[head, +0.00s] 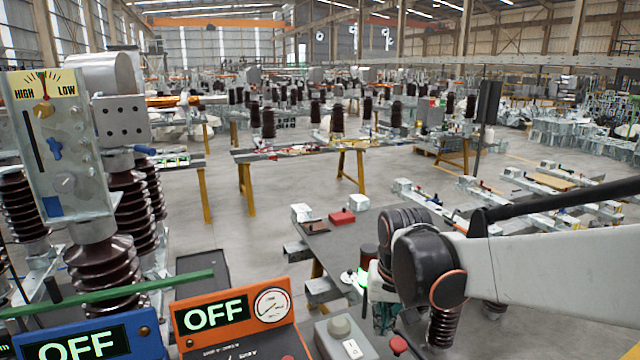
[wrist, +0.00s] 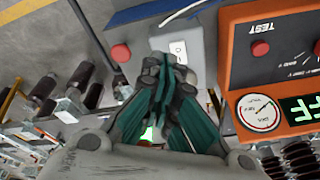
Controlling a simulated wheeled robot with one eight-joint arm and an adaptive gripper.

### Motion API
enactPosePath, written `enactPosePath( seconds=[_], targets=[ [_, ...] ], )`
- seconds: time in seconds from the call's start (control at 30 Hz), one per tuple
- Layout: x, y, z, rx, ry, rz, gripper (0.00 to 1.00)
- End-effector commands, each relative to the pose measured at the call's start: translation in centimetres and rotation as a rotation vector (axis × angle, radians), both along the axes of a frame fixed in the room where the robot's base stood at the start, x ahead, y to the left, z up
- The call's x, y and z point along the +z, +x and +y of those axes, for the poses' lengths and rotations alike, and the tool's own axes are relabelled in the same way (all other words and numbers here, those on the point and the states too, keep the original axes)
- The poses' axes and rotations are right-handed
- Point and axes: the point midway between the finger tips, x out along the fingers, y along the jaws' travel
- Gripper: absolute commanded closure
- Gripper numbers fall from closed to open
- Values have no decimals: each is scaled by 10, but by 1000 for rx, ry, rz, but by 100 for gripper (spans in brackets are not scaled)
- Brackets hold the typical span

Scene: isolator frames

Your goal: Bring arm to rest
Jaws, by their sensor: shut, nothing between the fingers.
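My gripper (wrist: 165,88) shows in the wrist view with its dark green and grey fingers drawn together and nothing between them. Its tips overlap the view of a grey switch box (wrist: 183,45) with a white rocker switch, but I cannot tell the distance. In the head view my arm reaches in from the right edge, bent at a dark joint. Below that joint the gripper is mostly hidden, with only a little dark green showing at the lower middle.
An orange test box (head: 235,318) reading OFF, a blue box (head: 90,338) reading OFF and the grey switch box (head: 345,338) stand close in front. A grey table (head: 370,232) bears a red box (head: 341,217). An insulator post (head: 100,270) stands left. Open floor lies beyond.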

Motion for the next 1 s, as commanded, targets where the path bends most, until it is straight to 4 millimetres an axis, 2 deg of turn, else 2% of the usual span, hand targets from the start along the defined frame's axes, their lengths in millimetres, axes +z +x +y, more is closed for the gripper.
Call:
enactPosePath(
  seconds=[0.03, 0.27, 0.47, 0.8, 1.0],
  targets=[
    [-2, -11, -6, 2, 0, -19, 100],
    [3, -53, -26, 20, -3, -114, 100],
    [-3, -91, -41, 34, -11, -195, 100],
    [-33, -150, -63, 55, -39, -333, 100],
    [-50, -172, -70, 65, -56, -391, 100]
  ],
)
